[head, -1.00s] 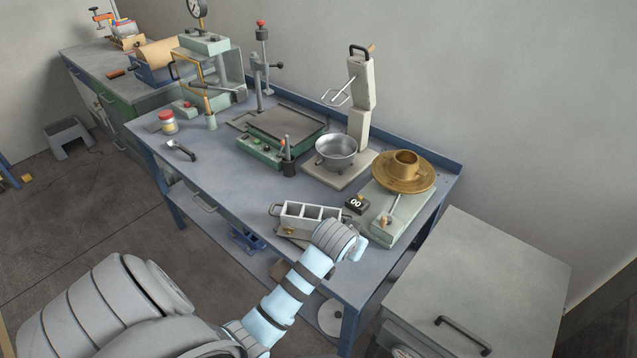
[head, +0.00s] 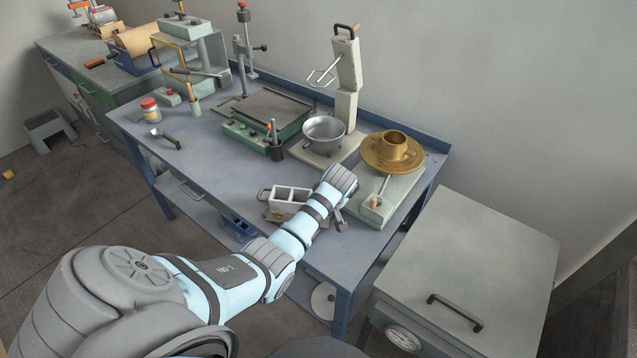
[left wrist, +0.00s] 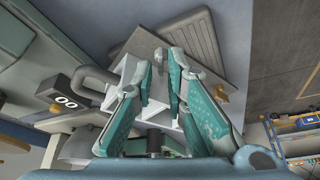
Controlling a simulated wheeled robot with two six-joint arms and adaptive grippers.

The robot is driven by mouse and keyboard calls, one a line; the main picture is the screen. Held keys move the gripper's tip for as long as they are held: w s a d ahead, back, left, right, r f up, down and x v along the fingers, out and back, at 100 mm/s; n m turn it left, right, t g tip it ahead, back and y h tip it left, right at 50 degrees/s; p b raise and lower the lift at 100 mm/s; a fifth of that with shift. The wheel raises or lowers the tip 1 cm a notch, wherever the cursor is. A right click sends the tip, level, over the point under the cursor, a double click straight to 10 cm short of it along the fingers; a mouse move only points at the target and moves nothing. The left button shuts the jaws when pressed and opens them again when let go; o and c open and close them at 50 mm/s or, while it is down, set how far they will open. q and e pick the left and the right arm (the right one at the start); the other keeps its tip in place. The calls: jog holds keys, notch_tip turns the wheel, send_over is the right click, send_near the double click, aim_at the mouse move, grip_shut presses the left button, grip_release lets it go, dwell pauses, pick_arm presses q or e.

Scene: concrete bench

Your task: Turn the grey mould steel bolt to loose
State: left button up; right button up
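The grey mould (head: 288,196), an open block with compartments, sits on the bench's front part, its right side hidden by my left arm. In the left wrist view, pale walls of the mould (left wrist: 118,97) lie beyond and between my fingers. A brass-coloured fitting (left wrist: 220,92) shows to the right of the fingers. My right gripper is not in view.
A black counter reading 00 (left wrist: 65,102) lies close on the left in the left wrist view. A brass cup and dish (head: 392,152) on a pale base stand right of the gripper. A steel bowl (head: 324,130) stands behind. The bench's left front (head: 200,158) is mostly clear.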

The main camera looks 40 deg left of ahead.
pick_arm(q)
jog(key=shift+a+f, duration=0.2)
jog(key=shift+f, duration=0.45)
grip_shut()
